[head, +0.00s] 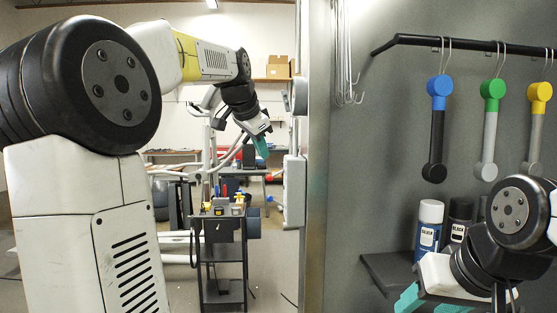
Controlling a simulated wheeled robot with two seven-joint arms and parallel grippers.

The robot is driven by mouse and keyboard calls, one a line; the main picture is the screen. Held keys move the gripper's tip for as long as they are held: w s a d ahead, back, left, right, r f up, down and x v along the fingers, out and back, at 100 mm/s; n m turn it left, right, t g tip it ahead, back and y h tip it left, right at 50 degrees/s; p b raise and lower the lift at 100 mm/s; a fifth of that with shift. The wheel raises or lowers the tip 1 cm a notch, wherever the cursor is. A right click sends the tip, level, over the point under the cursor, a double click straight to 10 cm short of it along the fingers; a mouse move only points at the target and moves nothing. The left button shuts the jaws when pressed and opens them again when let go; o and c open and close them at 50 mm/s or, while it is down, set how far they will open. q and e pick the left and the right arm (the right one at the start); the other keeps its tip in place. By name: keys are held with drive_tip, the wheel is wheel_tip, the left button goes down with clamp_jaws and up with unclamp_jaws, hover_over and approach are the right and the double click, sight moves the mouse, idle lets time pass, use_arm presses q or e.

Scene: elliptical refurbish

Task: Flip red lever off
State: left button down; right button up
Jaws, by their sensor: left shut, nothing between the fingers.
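A small red lever tip (269,178) sticks out to the left of a grey box (294,190) on the edge of the partition. A blue tip (271,198) sticks out below it. The levers are small, so their exact position is hard to tell. My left gripper (262,147) has teal fingers, is shut and empty, and points down above the red tip, apparently apart from it. My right gripper (430,304) is low at the right, partly cut off by the bottom edge; its two teal fingers stand apart with nothing seen between them.
A dark cart (223,250) with tools on top stands beyond the partition (316,150). Blue, green and yellow-ended handles hang from a black rail (460,43) at right. Spray cans (429,226) stand on a dark shelf (385,270) close to my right arm.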

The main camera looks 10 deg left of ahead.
use_arm(q)
drive_tip(key=s+a+r, duration=0.2)
drive_tip(key=s+r, duration=0.2)
drive_tip(key=shift+s, duration=0.4)
drive_tip(key=shift+s+a+f, duration=0.1)
drive_tip(key=s+d+f+n+g, duration=0.1)
drive_tip(key=s+d+f+n, duration=0.3)
drive_tip(key=s+f, duration=0.7)
drive_tip(key=s+d+f+n+g+h, duration=0.1)
drive_tip(key=s+d+f+n, duration=0.3)
drive_tip(key=s+f, duration=0.7)
wheel_tip(320, 180, down, 4)
drive_tip(key=shift+s+r, duration=0.25)
drive_tip(key=shift+s, duration=0.1)
